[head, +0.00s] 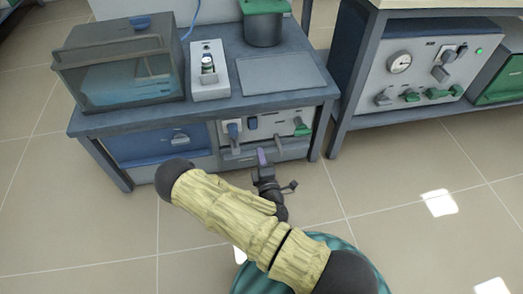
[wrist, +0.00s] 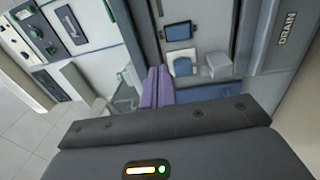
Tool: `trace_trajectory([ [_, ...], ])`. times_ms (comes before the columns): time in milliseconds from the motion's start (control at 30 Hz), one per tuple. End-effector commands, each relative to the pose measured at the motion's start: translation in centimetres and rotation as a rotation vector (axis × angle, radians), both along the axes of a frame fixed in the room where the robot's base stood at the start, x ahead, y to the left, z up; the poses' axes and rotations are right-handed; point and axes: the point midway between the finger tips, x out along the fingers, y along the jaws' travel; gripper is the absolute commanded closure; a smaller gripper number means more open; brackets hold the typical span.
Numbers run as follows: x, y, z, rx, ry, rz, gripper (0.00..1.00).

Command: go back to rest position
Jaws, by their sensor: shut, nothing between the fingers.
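My gripper (head: 262,156) is in front of the grey workbench (head: 128,121), low and close to the control panel under its top. Its purple fingers are together and nothing shows between them. In the wrist view the fingers (wrist: 158,74) point away from the camera, side by side. My arm reaches out from the bottom of the head view, bent at a yellow-sleeved section. I cannot tell whether the fingertips touch the bench front.
The bench has a blue front (head: 158,146) and a control panel (head: 265,131) with knobs. On top are a glass-sided box (head: 125,75), a small white device (head: 209,72) and a green-topped pot (head: 263,25). Another unit (head: 420,72) stands right. Tiled floor is clear at right.

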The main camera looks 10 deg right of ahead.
Motion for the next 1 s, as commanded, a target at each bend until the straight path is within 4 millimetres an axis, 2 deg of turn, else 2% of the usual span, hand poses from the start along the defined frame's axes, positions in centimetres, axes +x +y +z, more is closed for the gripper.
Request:
trace_trajectory([
  [467,0.4,-0.9,0.4,0.032,0.019,-0.04,1.0],
  [733,1.8,-4.3,2.6,0.329,0.198,-0.288,1.0],
  [1000,1.4,-6.2,5.1,0.7,0.429,-0.534,1.0],
])
